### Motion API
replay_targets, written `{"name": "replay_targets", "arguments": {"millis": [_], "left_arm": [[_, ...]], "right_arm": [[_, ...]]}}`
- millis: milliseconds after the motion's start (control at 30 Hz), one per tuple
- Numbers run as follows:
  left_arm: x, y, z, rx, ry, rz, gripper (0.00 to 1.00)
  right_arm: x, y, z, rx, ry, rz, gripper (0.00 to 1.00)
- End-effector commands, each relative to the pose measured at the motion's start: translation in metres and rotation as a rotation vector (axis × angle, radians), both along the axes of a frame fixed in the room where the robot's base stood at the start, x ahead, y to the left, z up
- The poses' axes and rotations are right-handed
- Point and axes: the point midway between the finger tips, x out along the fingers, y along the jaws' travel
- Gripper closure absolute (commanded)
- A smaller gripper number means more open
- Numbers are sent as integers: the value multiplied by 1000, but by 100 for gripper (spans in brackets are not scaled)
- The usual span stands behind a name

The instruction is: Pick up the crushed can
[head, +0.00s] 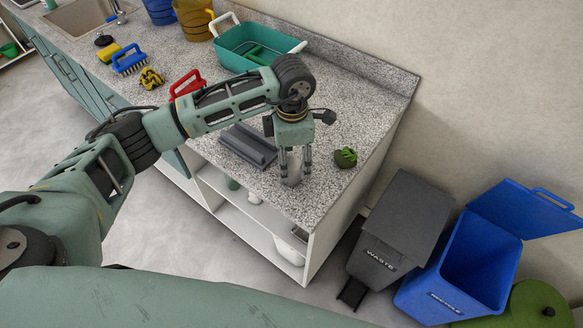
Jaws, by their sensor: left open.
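My left gripper (294,172) points straight down over the front right part of the speckled counter (330,120). Its two fingers are apart, so it is open. A small grey, metallic-looking piece (291,181) shows between and just below the fingertips. It may be the crushed can, but it is partly hidden and too small to be sure. I cannot tell whether the fingers touch it. A small crumpled green object (345,157) lies on the counter right of the gripper, apart from it. My right gripper is not in view.
A dark grey ridged block (247,146) lies left of the gripper. A red-handled brush (187,84) and a teal tub (240,42) stand farther back. A grey waste bin (400,225) and an open blue recycle bin (470,265) stand on the floor beyond the counter's right end.

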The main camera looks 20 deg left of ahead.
Motion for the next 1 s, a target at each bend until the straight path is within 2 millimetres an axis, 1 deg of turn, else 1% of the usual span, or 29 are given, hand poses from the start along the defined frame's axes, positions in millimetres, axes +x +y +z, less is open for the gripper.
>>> {"name": "replay_targets", "arguments": {"millis": [67,233,300,400,500,667,1000], "left_arm": [[0,0,-5,-1,2,1,39],[1,2,-26,-2,4,1,39],[1,2,-38,-3,4,0,39],[1,1,-48,-4,1,0,39],[2,1,-53,-3,0,-1,39],[2,1,-53,-4,-1,-1,39],[2,2,-52,-4,-1,-1,68]], "right_arm": [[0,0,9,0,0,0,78],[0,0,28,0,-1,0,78],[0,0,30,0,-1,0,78],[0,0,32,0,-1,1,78],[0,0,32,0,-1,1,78],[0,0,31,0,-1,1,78],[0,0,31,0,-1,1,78]]}}
